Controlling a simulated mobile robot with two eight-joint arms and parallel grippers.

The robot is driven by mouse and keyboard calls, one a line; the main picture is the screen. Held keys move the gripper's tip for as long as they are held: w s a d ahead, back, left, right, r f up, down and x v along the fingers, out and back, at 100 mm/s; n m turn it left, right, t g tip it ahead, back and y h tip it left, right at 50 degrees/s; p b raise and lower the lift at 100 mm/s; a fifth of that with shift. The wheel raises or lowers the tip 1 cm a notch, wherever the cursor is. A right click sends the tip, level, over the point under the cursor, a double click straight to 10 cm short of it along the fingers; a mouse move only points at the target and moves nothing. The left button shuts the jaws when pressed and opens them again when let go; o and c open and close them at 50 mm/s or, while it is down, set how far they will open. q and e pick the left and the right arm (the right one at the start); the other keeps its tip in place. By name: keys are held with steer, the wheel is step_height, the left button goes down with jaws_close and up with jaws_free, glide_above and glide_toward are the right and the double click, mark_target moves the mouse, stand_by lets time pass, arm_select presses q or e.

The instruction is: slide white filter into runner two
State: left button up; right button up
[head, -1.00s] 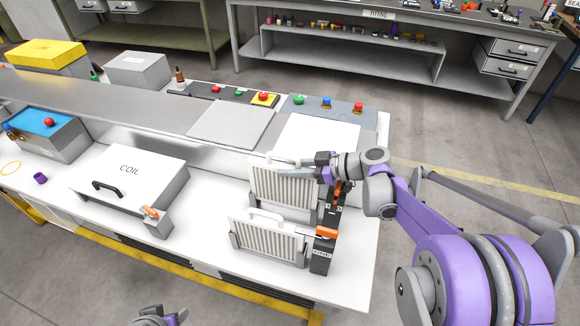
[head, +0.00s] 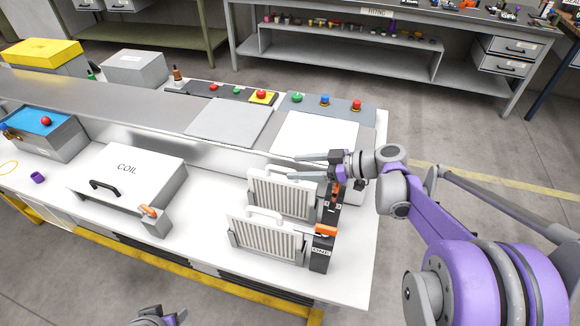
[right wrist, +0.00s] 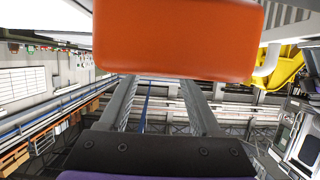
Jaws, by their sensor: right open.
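The rear white filter (head: 283,196), with vertical pleats and a top handle, stands upright in the rear runner, whose post (head: 332,214) carries an orange lever (head: 334,192). The rear post's label is mostly hidden. A second white filter (head: 266,238) stands in the front runner, whose black post (head: 320,258) reads ONE and has an orange latch (head: 325,231). My right gripper (head: 295,166) is open and empty, its fingers pointing left just above the rear filter. In the right wrist view an orange block (right wrist: 180,40) sits close above the spread fingers. My left gripper (head: 158,317) barely shows at the bottom edge.
A white COIL box (head: 130,170) with a black handle stands left on the white bench. Button panels (head: 325,105) and a grey plate (head: 229,123) lie behind. The bench between COIL box and filters is clear.

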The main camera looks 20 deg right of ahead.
arm_select(q)
steer(key=shift+f, duration=0.15)
arm_select(e)
steer(key=v, duration=0.7)
